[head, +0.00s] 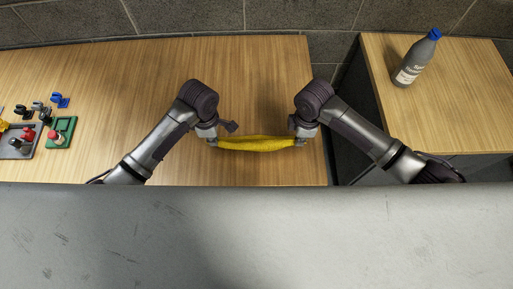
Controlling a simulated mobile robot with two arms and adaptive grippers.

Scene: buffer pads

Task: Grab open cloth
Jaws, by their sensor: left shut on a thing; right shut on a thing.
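A yellow cloth (257,143) is stretched between my two grippers above the right part of the wooden table. It looks like a narrow, slightly sagging band. My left gripper (214,141) is shut on the cloth's left end. My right gripper (300,141) is shut on its right end. The fingertips are small in this view and partly hidden by the wrists. I cannot tell whether the cloth touches the tabletop.
The wooden table (110,85) is clear behind and left of the arms. A green tray (66,125) and a grey tray (14,151) with small coloured parts lie at the far left. A grey bottle with a blue cap (416,60) stands on a separate right table (460,115), beyond a gap.

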